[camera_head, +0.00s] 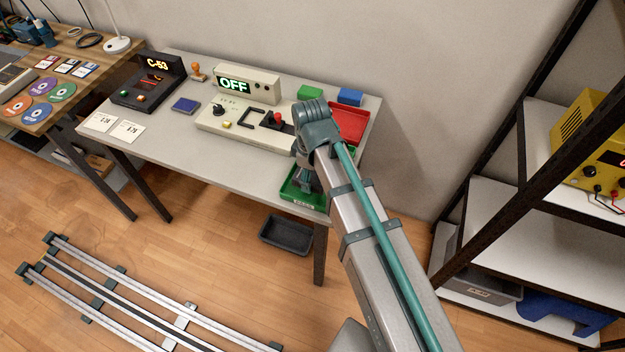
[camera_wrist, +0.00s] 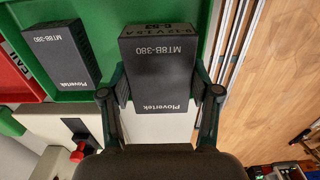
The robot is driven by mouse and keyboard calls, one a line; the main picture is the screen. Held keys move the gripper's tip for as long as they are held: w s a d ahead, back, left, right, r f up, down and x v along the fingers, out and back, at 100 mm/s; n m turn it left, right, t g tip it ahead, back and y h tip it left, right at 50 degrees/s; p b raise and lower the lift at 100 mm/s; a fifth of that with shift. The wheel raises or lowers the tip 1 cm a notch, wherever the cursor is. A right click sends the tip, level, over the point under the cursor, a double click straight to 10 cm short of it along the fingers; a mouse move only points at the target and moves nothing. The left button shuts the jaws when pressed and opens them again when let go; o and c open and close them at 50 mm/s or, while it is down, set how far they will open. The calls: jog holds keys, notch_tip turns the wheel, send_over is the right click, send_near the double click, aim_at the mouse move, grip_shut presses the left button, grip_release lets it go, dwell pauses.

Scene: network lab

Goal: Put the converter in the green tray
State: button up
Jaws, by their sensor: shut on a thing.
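In the wrist view my gripper (camera_wrist: 160,95) is shut on a dark grey box-shaped converter (camera_wrist: 158,65), marked Plovertek MT8B-380, with one finger on each side. The held converter is over or close to the green tray (camera_wrist: 108,20); its exact height cannot be told. A second, similar dark box (camera_wrist: 62,55) with the same marking lies in the green tray, to the left of the held one. In the head view the green tray (camera_head: 309,201) is at the table's front right corner. My gripper (camera_head: 308,184) is above it, partly hidden by my arm.
A red tray (camera_head: 349,122) lies behind the green one. A console with a lever (camera_head: 245,125) and an OFF display (camera_head: 234,86) stand to the left. Green (camera_head: 311,92) and blue (camera_head: 350,97) blocks are at the back. A dark bin (camera_head: 287,235) sits under the table.

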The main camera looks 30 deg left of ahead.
aim_at(313, 182)
jog(key=shift+w+a+f, duration=0.1)
jog(key=shift+w+f, duration=0.15)
jog(key=shift+f, duration=0.1)
jog(key=shift+w+f+p, duration=0.2)
jog(key=shift+f+p, duration=0.35)
jog(key=shift+f, duration=1.2)
jog(key=shift+f, duration=0.2)
jog(key=o, duration=1.5)
jog(key=shift+r, duration=0.1)
notch_tip(313, 182, up, 12)
jog(key=shift+r+b, duration=0.1)
jog(key=shift+b, duration=0.85)
